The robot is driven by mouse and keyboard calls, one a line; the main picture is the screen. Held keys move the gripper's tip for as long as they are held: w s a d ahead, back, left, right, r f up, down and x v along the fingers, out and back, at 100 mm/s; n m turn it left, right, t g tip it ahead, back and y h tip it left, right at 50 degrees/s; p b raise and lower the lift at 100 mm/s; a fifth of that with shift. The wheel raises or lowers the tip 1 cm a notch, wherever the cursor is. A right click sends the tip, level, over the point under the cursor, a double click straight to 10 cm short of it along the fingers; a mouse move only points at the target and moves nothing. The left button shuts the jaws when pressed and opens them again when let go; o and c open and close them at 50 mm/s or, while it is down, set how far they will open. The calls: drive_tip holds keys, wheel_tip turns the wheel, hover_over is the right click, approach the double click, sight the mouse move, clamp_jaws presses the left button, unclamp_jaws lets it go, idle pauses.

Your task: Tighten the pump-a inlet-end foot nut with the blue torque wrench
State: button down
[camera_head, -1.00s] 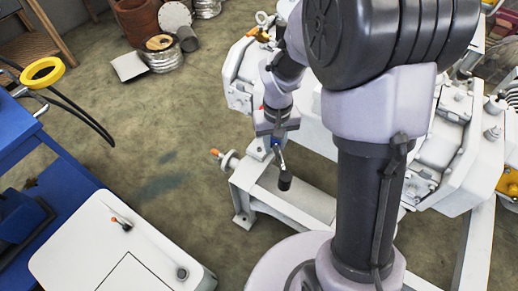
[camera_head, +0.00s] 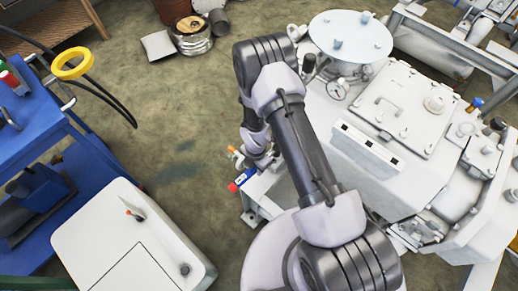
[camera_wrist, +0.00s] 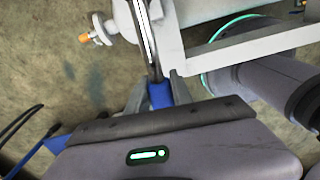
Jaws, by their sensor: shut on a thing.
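My gripper (camera_wrist: 159,95) is shut on the blue handle (camera_wrist: 160,94) of the torque wrench. The wrench's bright metal shaft (camera_wrist: 146,40) runs up and out of the wrist view, so its head is hidden there. In the head view, the blue handle end with a red tip (camera_head: 240,180) sticks out to the left of my wrist, over the left end of the pale frame. The white pump machine (camera_head: 380,140) stands to the right of my arm. I cannot make out the foot nut or tell whether the wrench touches one.
An orange-tipped valve handle (camera_wrist: 88,37) sits on the pale frame, close to the wrench in the wrist view. A blue cart (camera_head: 70,165) and a white cabinet (camera_head: 125,240) stand at left. Bare floor (camera_head: 185,130) lies between them and the machine.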

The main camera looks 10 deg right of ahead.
drive_tip(key=shift+f+n, duration=0.35)
drive_tip(key=shift+n, duration=0.15)
drive_tip(key=shift+s, duration=0.15)
drive_tip(key=shift+a, duration=0.1)
drive_tip(key=shift+f+b, duration=0.3)
drive_tip(key=shift+b, duration=0.15)
wheel_tip(320, 180, down, 5)
drive_tip(key=b, duration=0.4)
drive_tip(key=shift+f+b, duration=0.7)
drive_tip(key=shift+b, duration=0.05)
idle(0.5)
